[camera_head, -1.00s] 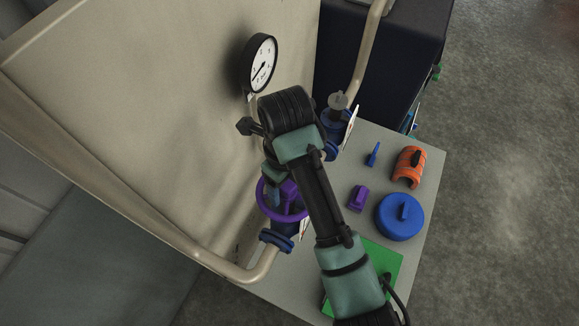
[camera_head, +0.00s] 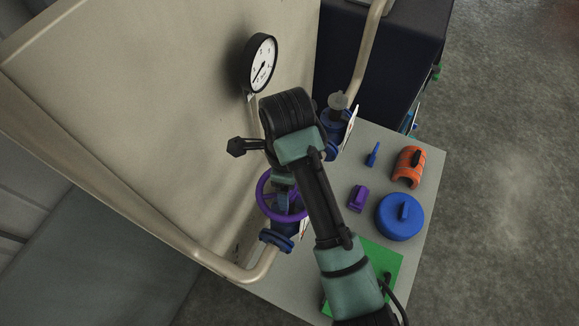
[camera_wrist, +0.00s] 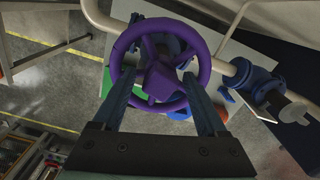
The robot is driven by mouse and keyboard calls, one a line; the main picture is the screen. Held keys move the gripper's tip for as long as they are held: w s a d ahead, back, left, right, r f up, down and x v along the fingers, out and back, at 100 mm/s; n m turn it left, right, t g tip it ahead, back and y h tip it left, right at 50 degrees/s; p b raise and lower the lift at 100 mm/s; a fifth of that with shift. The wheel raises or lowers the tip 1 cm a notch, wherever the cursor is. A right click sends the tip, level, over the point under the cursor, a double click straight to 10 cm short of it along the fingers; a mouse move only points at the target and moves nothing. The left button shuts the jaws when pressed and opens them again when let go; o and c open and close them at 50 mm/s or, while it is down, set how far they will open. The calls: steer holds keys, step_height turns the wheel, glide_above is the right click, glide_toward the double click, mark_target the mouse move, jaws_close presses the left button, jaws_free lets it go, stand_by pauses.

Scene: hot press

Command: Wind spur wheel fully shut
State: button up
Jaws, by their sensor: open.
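The purple handwheel (camera_head: 262,196) sits on a valve of the beige pipe at the panel's foot, partly hidden behind my arm. In the wrist view the wheel (camera_wrist: 118,62) fills the upper middle, with its hub and spokes facing me. My gripper (camera_wrist: 159,76) is open, with its two fingers spread over the left and right sides of the rim. I cannot tell whether they touch it. In the head view my gripper (camera_head: 283,194) is just over the wheel, mostly hidden. How far the wheel is wound does not show.
A second valve (camera_head: 337,116) with a grey top stands behind. The grey bench (camera_head: 336,186) holds a blue round lid (camera_head: 398,222), a purple block (camera_head: 358,199), an orange half-shell (camera_head: 409,166), a small blue piece (camera_head: 373,154) and a green mat (camera_head: 383,258). A gauge (camera_head: 262,62) is on the panel.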

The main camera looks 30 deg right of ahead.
steer(key=n, duration=0.5)
steer(key=shift+n, duration=0.4)
steer(key=n, duration=0.6)
steer(key=shift+c, duration=0.2)
steer(key=c, duration=1.1)
steer(key=m, duration=1.3)
steer(key=shift+m, duration=0.3)
steer(key=o, duration=1.1)
steer(key=shift+o, duration=0.2)
